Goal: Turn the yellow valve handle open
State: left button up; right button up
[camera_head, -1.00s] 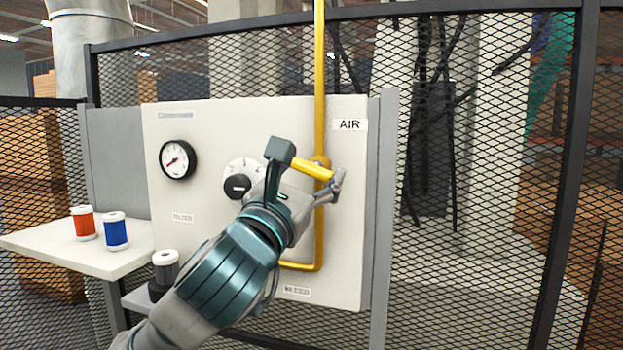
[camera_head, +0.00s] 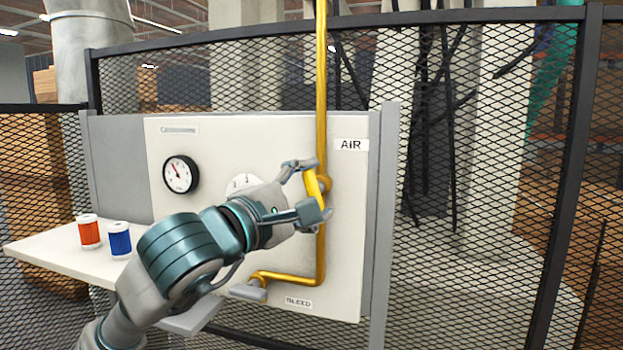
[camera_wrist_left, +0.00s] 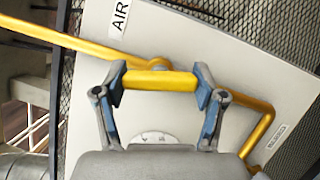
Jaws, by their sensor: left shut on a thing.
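The yellow valve handle (camera_head: 312,186) sits on the yellow pipe (camera_head: 321,90) below the AIR label (camera_head: 351,145). In the head view it runs roughly along the pipe, slightly tilted. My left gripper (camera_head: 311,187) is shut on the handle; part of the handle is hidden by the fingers. In the left wrist view, the handle (camera_wrist_left: 160,80) lies across between the two fingers of the left gripper (camera_wrist_left: 160,82), one at each end, with the valve body (camera_wrist_left: 158,63) just beyond it. My right gripper is not in view.
A pressure gauge (camera_head: 180,174) is on the white panel (camera_head: 230,140). A grey lever (camera_head: 248,291) is at the lower pipe end above the BLEED label (camera_head: 299,302). Red (camera_head: 89,231) and blue (camera_head: 119,238) canisters stand on the left shelf (camera_head: 50,248). Mesh fencing surrounds the panel.

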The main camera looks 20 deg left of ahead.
pick_arm(q)
jog(key=m+g+p, duration=0.1)
jog(key=m+p, duration=0.1)
jog(key=shift+m, duration=0.3)
jog(key=shift+f+m+y, duration=0.15)
jog(key=shift+m+y, duration=0.15)
jog(key=shift+m, duration=0.1)
jog(key=shift+w+d+f, duration=0.1)
jog(key=shift+f, duration=0.05)
jog(key=o, duration=1.1)
jog(key=shift+o, duration=0.2)
jog(key=shift+p, duration=0.3)
jog(key=shift+r, duration=0.2)
jog(key=shift+s+a, duration=0.3)
jog(key=shift+s, duration=0.3)
jog(key=v, duration=1.1)
jog(key=shift+a, duration=0.2)
